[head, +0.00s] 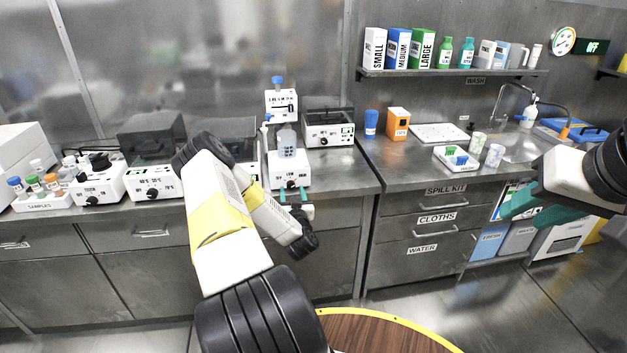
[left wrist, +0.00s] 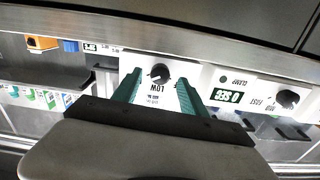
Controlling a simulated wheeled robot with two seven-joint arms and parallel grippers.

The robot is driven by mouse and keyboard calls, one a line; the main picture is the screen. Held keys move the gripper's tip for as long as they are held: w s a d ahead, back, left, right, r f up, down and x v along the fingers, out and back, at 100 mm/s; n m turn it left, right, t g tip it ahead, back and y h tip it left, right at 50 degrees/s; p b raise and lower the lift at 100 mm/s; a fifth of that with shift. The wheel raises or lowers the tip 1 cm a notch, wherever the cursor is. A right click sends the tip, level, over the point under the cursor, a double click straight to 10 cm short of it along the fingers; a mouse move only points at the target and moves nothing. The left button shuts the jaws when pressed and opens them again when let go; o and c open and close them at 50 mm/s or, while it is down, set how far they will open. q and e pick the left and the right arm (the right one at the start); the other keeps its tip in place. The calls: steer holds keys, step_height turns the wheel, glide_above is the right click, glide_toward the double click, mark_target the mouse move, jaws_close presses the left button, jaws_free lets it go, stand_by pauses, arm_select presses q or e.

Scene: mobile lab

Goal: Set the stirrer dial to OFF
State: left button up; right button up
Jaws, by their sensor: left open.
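The white stirrer (head: 289,168) stands on the left bench with a clear bottle (head: 286,141) on top. My left gripper (head: 293,194) is in front of the stirrer's face in the head view. Its two green fingers (left wrist: 161,88) are open, one on each side of the dial, and I see no contact. My right gripper (head: 532,206) is at the far right, away from the stirrer; its opening is unclear.
A white device with its own dial (left wrist: 287,98) and a "0 SEC" display sits beside the stirrer in the wrist view. More devices (head: 100,183) line the bench to the left. A round wooden table (head: 385,335) is at the bottom. Floor is free at right.

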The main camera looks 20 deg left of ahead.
arm_select(q)
steer(key=shift+x, duration=0.95)
jaws_close()
